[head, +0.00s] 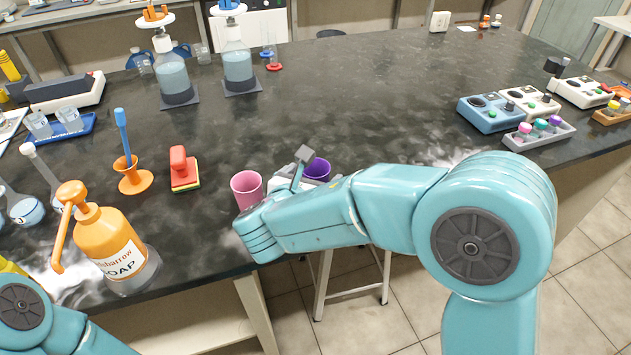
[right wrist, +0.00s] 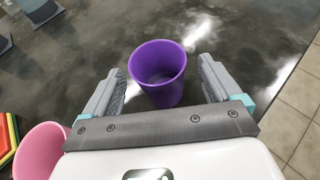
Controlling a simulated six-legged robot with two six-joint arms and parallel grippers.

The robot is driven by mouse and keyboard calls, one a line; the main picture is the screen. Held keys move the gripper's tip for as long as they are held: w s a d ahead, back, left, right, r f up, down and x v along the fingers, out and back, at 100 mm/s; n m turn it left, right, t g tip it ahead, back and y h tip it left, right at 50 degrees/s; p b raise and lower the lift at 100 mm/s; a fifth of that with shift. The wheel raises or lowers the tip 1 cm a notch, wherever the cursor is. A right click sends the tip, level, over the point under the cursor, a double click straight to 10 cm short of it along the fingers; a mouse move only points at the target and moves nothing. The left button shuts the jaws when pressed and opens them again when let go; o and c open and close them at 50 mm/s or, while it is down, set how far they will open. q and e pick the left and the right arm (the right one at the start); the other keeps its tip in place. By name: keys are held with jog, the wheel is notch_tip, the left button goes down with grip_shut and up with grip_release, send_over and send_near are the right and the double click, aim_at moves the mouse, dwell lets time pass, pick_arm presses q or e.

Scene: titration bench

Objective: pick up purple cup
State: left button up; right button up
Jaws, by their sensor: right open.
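The purple cup (head: 318,169) stands upright on the dark bench near its front edge, partly hidden by my right arm in the head view. In the right wrist view the purple cup (right wrist: 159,74) lies between and just ahead of the two grey fingers. My right gripper (right wrist: 160,80) is open, with a finger on each side of the cup and a gap visible on both sides. In the head view my right gripper (head: 304,168) is mostly hidden behind its own wrist. My left arm shows at the lower left corner, but its gripper is out of view.
A pink cup (head: 246,187) stands close to the left of my right gripper; it also shows in the right wrist view (right wrist: 40,152). The bench behind the cups is clear.

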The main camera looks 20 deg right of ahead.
jog(key=shift+x, duration=1.2)
jog(key=shift+s, duration=0.1)
jog(key=shift+c, duration=0.6)
jog(key=c, duration=0.9)
jog(key=shift+c, duration=0.2)
jog(key=shift+r, duration=0.2)
notch_tip(320, 180, up, 20)
jog(key=p, duration=0.4)
jog(key=shift+f, duration=0.2)
